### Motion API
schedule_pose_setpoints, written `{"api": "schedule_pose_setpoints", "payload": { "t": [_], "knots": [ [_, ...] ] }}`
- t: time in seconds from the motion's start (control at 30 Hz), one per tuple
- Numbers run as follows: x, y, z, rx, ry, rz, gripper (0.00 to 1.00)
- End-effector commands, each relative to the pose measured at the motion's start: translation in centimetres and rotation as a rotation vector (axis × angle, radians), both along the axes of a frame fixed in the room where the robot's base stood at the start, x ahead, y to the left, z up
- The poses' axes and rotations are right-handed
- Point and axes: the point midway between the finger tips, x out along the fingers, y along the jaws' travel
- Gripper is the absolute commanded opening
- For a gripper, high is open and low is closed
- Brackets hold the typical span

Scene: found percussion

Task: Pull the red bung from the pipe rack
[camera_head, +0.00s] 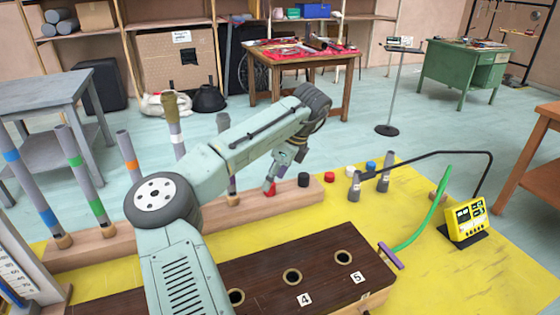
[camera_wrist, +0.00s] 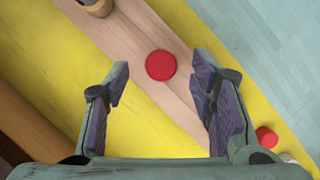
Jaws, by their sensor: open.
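The red bung (camera_head: 269,192) sits in the wooden pipe rack (camera_head: 120,240), toward its right end. In the wrist view the bung (camera_wrist: 160,65) is a round red top on the pale wood, centred between my fingertips. My gripper (camera_head: 272,180) is above the bung and partly covers it in the head view. In the wrist view my gripper (camera_wrist: 163,82) is open, one finger each side, with gaps to the bung. Whether the fingertips are down at its height I cannot tell.
Another red piece (camera_head: 330,177), a white one (camera_head: 350,171) and a blue one (camera_head: 371,166) lie beyond on the yellow mat. Upright pipes (camera_head: 80,175) stand left. A dark wooden box with holes (camera_head: 325,265) is in front.

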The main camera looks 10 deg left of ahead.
Motion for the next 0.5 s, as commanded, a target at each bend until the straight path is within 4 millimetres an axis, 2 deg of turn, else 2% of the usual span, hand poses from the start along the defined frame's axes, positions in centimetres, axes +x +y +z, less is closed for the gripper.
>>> {"api": "schedule_pose_setpoints", "payload": {
  "t": [0.2, 0.5],
  "knots": [
    [0.2, 1.0, -2.5, -0.001, 0.001, -0.001, 0.51],
    [0.2, 1.3, -3.3, -0.001, 0.0, -0.001, 0.51]
  ]
}}
